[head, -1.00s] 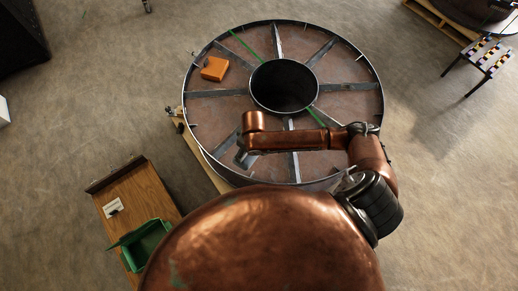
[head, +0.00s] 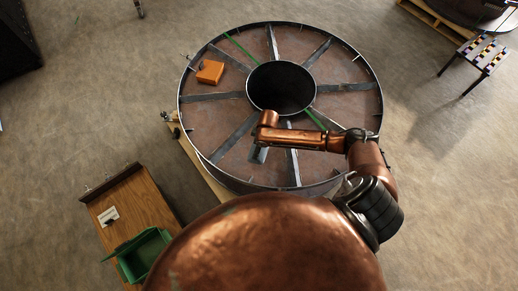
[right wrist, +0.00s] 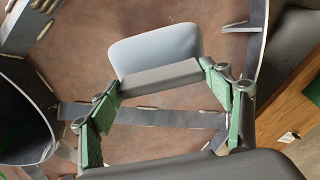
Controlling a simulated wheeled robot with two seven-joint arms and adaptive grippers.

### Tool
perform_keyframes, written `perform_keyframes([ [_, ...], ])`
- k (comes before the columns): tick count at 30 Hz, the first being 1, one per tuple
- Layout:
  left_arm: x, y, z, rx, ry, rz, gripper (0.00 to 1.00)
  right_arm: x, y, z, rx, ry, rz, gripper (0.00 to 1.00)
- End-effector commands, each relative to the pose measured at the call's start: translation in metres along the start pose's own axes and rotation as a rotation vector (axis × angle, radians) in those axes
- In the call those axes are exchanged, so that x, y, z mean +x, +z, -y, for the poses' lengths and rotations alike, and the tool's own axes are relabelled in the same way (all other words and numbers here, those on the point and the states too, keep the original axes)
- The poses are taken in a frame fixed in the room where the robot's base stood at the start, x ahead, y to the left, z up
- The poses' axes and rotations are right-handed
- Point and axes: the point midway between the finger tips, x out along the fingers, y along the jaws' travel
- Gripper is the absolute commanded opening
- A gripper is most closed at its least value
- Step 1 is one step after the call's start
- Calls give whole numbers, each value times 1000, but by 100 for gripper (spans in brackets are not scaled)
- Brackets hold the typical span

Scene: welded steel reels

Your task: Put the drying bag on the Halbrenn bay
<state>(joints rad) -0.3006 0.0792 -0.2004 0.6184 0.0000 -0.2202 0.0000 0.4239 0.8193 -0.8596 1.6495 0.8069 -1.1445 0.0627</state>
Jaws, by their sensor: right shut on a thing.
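A pale grey, round-cornered thing (right wrist: 155,47) with a darker grey bar edge, which I take for the drying bag, is between the green-padded fingers of my right gripper (right wrist: 165,103). In the head view a small blue-grey part of it (head: 259,155) shows below my right wrist, over the reel. The steel reel (head: 225,112) lies flat, split by spokes into several bays around a dark round hub hole. I cannot read any bay name, so I cannot tell which bay is Halbrenn. My right gripper is over the near-left bays. My left gripper is not in view.
An orange box (head: 210,72) sits in the upper-left part of the reel. Two spokes are green (head: 316,119). A wooden table (head: 133,200) with a green bin (head: 143,252) stands at lower left. A dark rack (head: 480,53) stands at upper right. The upper-right bays look clear.

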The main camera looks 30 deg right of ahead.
Motion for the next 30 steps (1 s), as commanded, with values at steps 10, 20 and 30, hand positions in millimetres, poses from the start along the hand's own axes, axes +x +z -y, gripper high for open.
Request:
perform_keyframes([
  [10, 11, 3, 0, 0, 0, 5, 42, 26, 5, -15, -1, -2, 1, 40],
  [20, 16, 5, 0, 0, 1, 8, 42, 46, 7, -16, -1, 1, -1, 40],
  [30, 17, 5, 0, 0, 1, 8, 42, 50, 8, -15, -1, 0, 0, 80],
])
